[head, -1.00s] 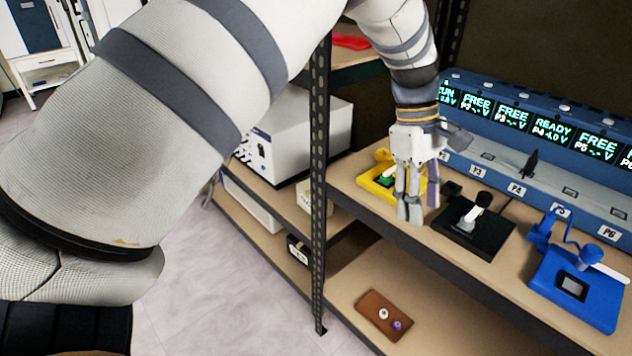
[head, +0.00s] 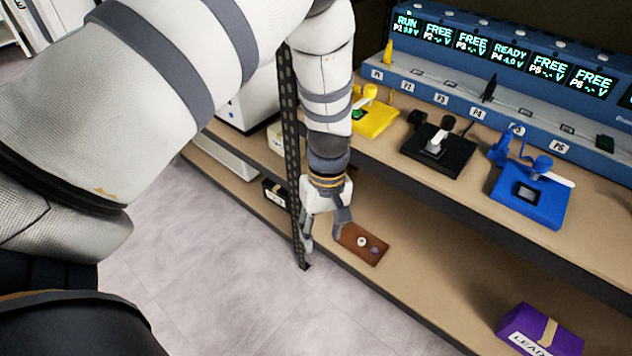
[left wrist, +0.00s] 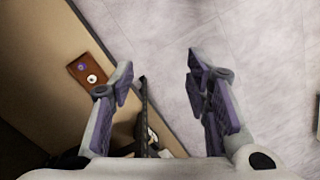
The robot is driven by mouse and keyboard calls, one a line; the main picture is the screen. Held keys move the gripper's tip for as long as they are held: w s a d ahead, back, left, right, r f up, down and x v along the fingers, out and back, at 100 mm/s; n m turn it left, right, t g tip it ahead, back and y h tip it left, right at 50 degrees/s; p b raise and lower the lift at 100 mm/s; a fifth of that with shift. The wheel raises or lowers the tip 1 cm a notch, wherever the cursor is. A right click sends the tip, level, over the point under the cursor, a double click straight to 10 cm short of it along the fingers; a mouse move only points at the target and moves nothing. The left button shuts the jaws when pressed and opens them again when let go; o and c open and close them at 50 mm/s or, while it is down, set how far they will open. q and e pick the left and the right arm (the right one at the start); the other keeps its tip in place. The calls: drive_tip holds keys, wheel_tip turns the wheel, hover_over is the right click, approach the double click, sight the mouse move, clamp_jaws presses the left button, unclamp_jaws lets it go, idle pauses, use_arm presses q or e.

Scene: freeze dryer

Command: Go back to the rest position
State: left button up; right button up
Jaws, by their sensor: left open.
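My left gripper (head: 324,232) is open and empty in the head view. It points down in front of the shelf unit, beside the dark perforated post, and overlaps the lower shelf in the picture. In the left wrist view my left gripper (left wrist: 166,80) shows its two fingers spread wide, with floor and the lower shelf's edge beyond them. My left arm comes in from the left and fills much of the head view. My right gripper is not in view.
The upper shelf holds a yellow device (head: 376,118), a black device (head: 438,150) and a blue device (head: 530,194) before a blue station with screens. A brown block (head: 364,243) and a purple box (head: 540,333) sit on the lower shelf. Floor (head: 220,270) is clear.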

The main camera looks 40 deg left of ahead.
use_arm(q)
drive_tip(key=shift+s+f, duration=0.45)
drive_tip(key=shift+s, duration=0.2)
drive_tip(key=s+d+f+m, duration=0.1)
drive_tip(key=s+m, duration=0.4)
drive_tip(key=s, duration=0.9)
drive_tip(key=s+d+f+m, duration=0.1)
drive_tip(key=s+f+m, duration=0.3)
drive_tip(key=s, duration=1.1)
drive_tip(key=shift+s+d+f+m+g+y+p, duration=0.15)
drive_tip(key=shift+s+d+m+g+y+p, duration=0.2)
drive_tip(key=shift+m, duration=0.85)
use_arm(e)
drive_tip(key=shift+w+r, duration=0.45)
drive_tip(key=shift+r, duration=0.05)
use_arm(q)
drive_tip(key=shift+w, duration=0.15)
